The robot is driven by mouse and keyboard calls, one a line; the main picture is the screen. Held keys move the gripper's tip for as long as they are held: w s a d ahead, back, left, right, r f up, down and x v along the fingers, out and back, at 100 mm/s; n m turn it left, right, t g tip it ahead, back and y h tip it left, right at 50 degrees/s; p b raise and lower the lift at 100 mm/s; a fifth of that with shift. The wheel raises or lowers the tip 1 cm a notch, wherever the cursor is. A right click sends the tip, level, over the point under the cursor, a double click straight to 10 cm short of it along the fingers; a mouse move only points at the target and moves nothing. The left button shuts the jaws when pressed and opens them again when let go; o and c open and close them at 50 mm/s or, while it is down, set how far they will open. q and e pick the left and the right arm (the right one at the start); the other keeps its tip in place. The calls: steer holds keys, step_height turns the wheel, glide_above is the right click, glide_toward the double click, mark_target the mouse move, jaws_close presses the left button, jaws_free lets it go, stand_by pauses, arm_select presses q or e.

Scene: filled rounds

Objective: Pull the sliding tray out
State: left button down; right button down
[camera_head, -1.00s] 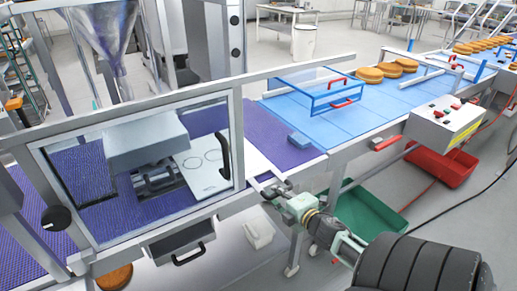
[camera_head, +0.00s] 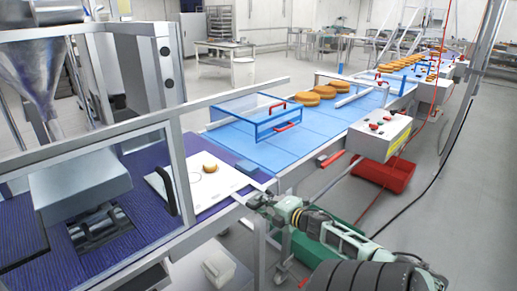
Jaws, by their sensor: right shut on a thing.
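The sliding tray (camera_head: 227,181) is a flat white plate with ring outlines, lying on the purple belt and jutting out to the right past the clear guard door (camera_head: 95,195). A small golden-brown round piece (camera_head: 210,168) sits on it. My right gripper (camera_head: 262,198) is at the tray's near right corner, shut on its edge; the fingertips are small and partly hidden. My right arm comes in from the lower right. My left gripper is out of view.
A blue guard frame (camera_head: 262,122) stands over the blue belt (camera_head: 300,145), with brown rounds (camera_head: 318,93) beyond. A control box (camera_head: 380,137) stands at the right, above a red crate (camera_head: 384,173). A green bin (camera_head: 318,250) is below my arm.

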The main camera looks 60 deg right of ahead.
steer(key=shift+s+d, duration=0.1)
steer(key=shift+d, duration=0.1)
steer(key=c, duration=1.7)
jaws_free()
steer(key=shift+s+d, duration=0.15)
steer(key=shift+s, duration=0.1)
steer(key=shift+w, duration=0.15)
steer(key=shift+a, duration=0.2)
steer(key=v, duration=1.2)
steer(key=shift+d, duration=0.1)
